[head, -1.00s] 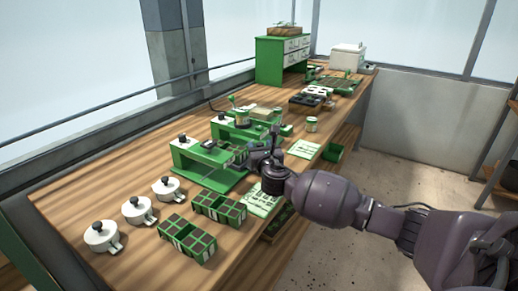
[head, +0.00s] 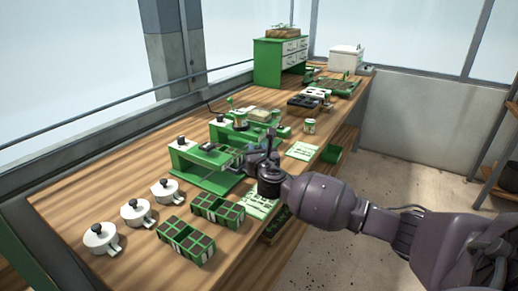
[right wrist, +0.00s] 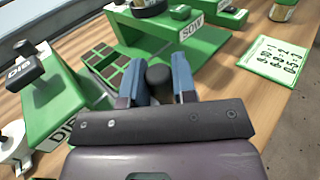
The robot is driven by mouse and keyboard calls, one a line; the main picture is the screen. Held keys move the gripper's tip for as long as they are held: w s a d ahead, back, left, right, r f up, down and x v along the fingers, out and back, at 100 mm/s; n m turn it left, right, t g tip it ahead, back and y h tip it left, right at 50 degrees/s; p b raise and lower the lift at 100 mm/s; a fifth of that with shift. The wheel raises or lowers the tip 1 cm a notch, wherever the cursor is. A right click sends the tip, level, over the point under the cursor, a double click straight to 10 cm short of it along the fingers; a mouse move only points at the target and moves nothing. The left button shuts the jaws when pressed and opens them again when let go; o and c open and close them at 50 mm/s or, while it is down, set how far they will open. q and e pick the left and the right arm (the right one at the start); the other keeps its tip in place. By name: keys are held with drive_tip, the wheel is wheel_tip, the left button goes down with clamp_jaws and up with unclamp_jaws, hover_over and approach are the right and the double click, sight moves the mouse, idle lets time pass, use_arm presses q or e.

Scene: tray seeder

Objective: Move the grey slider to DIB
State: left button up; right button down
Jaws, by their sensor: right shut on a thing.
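My right gripper (head: 257,157) is over the workbench, beside the green machines. In the right wrist view its two blue fingers (right wrist: 160,72) are closed on a dark grey rounded knob, which looks like the grey slider (right wrist: 158,78). Most of the slider below the knob is hidden by the fingers and wrist. The green DIB station (right wrist: 45,98) is on the left of the wrist view, with a DIB label on its front. The green SOW station (right wrist: 170,35) is at the top, behind the fingers. A celled tray (right wrist: 103,62) lies between the stations. My left gripper is out of view.
Green planting trays (head: 187,240) and several white lidded pots (head: 101,237) stand at the near left of the bench. A printed card (right wrist: 275,58) lies right of the SOW station. A green drawer cabinet (head: 268,62) stands at the far end.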

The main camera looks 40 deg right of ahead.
use_arm(q)
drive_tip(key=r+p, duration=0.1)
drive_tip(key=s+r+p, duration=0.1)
drive_tip(key=p, duration=0.1)
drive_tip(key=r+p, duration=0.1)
drive_tip(key=p, duration=0.1)
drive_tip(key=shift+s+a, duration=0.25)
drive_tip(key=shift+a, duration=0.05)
use_arm(e)
drive_tip(key=s+a, duration=0.3)
drive_tip(key=a, duration=0.6)
drive_tip(key=shift+s+f, duration=0.15)
drive_tip(key=shift+s, duration=0.15)
drive_tip(key=c, duration=1.3)
unclamp_jaws()
drive_tip(key=o, duration=0.4)
drive_tip(key=shift+s, duration=0.1)
drive_tip(key=shift+c, duration=0.2)
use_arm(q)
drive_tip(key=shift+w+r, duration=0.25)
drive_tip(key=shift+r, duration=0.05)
